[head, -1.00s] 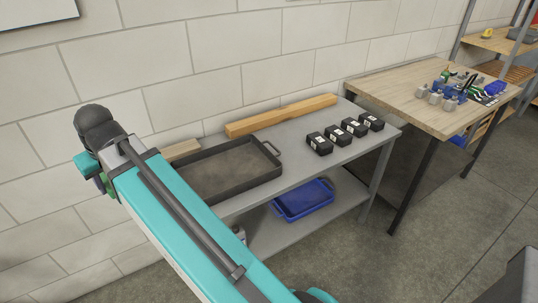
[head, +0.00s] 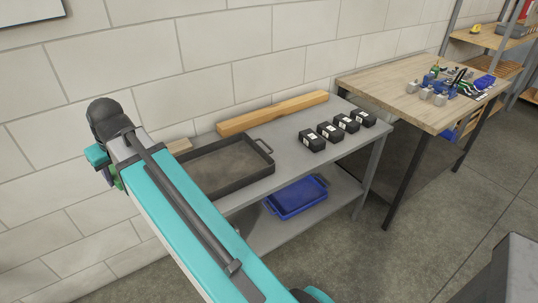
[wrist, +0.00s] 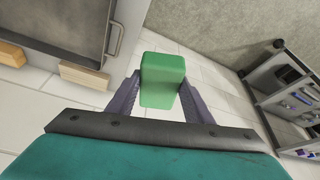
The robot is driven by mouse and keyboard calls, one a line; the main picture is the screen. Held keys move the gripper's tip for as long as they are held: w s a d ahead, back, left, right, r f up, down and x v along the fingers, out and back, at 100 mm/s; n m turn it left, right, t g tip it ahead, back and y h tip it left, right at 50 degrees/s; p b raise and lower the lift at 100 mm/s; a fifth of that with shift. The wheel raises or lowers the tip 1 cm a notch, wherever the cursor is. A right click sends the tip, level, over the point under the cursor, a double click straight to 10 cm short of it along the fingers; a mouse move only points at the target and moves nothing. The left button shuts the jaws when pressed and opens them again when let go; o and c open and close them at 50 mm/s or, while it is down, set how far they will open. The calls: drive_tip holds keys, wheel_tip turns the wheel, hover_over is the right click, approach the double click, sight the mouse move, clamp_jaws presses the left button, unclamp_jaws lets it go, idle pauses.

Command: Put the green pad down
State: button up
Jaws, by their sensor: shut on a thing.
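The green pad (wrist: 162,80) is a block with rounded edges, in the middle of the wrist view. My gripper (wrist: 161,92) is shut on it, with one purple finger on each side. In the wrist view, pale wall blocks lie behind the pad, and it appears held clear of any surface. In the head view my arm hides most of the gripper, and I cannot make out the pad clearly there.
A dark tray (head: 236,160) lies on a grey bench (head: 285,150), with a long wooden beam (head: 272,113) behind it and several black boxes (head: 330,132) to its right. A blue bin (head: 296,197) sits on the lower shelf. A wooden table (head: 385,90) with tools stands further right.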

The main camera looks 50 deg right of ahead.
drive_tip(key=s+d+f+m+b, duration=0.1)
drive_tip(key=s+d+f, duration=0.2)
drive_tip(key=d, duration=0.9)
drive_tip(key=s+d+f+b, duration=0.1)
drive_tip(key=s+d+f, duration=0.15)
drive_tip(key=d, duration=0.95)
drive_tip(key=s+d+f+m+b, duration=0.1)
drive_tip(key=s+d+f, duration=0.2)
drive_tip(key=d, duration=0.9)
drive_tip(key=s+d+f+b, duration=0.1)
drive_tip(key=s+d+f, duration=0.3)
drive_tip(key=s+d, duration=0.9)
drive_tip(key=s+d+f+m+h+b, duration=0.1)
drive_tip(key=s+d+f+b, duration=0.1)
drive_tip(key=s+d, duration=1.1)
drive_tip(key=shift+s+f, duration=0.15)
drive_tip(key=shift+f, duration=0.75)
drive_tip(key=w+p, duration=0.1)
drive_tip(key=w, duration=0.4)
drive_tip(key=w+f+p, duration=0.1)
drive_tip(key=w, duration=0.4)
drive_tip(key=w+d+p, duration=0.1)
drive_tip(key=w, duration=0.4)
drive_tip(key=shift+w+d+f, duration=0.1)
drive_tip(key=shift+w+f, duration=0.1)
drive_tip(key=shift+w, duration=0.3)
drive_tip(key=shift+f, duration=0.1)
